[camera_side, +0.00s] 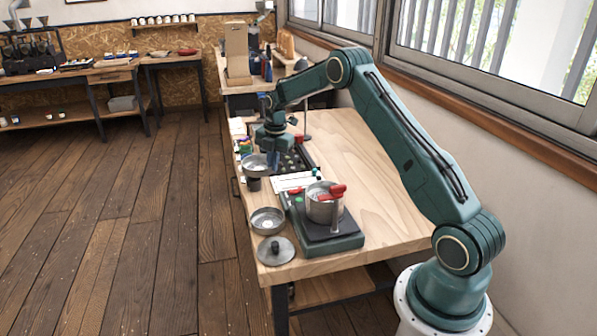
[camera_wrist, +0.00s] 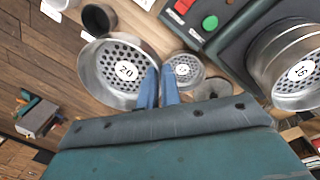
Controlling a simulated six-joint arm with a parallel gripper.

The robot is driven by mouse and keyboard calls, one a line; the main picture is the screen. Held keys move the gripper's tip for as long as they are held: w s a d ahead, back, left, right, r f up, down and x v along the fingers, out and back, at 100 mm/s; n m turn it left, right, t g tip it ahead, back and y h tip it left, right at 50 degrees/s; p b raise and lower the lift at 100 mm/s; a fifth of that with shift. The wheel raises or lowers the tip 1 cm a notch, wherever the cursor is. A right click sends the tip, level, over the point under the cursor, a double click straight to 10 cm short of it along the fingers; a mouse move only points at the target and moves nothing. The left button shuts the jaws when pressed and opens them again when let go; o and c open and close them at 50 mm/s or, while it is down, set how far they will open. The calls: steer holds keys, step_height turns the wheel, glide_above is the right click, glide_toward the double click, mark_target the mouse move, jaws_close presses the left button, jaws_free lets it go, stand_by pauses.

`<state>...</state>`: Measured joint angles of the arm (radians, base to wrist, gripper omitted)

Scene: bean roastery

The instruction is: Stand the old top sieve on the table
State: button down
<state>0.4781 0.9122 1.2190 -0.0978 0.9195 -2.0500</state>
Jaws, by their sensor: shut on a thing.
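My gripper (camera_side: 273,160) has its blue fingers (camera_wrist: 159,86) shut on the rim of a metal sieve (camera_wrist: 88,70) with round holes and a "20" label. In the side view this sieve (camera_side: 254,160) hangs left of the fingers, above the table's left edge, over or near a dark cup (camera_side: 254,185). Another metal sieve (camera_side: 322,207), with red clamps (camera_side: 332,191) at its top, sits on the green machine (camera_side: 330,243); in the wrist view this sieve (camera_wrist: 283,45) shows a number label I cannot read surely.
A metal pan with a perforated bottom (camera_side: 267,221) stands at the table's left front edge, near a round lid with a knob (camera_side: 276,250). The machine has red and green buttons (camera_wrist: 210,22). A dark tray (camera_side: 300,158) lies behind. The table's right side (camera_side: 365,160) is clear.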

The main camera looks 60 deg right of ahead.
steer(key=shift+f, duration=6.55)
steer(key=shift+f, duration=0.15)
steer(key=c, duration=1.9)
jaws_free()
step_height(320, 180, up, 12)
steer(key=s, duration=0.1)
steer(key=shift+s, duration=0.1)
steer(key=shift+r, duration=0.2)
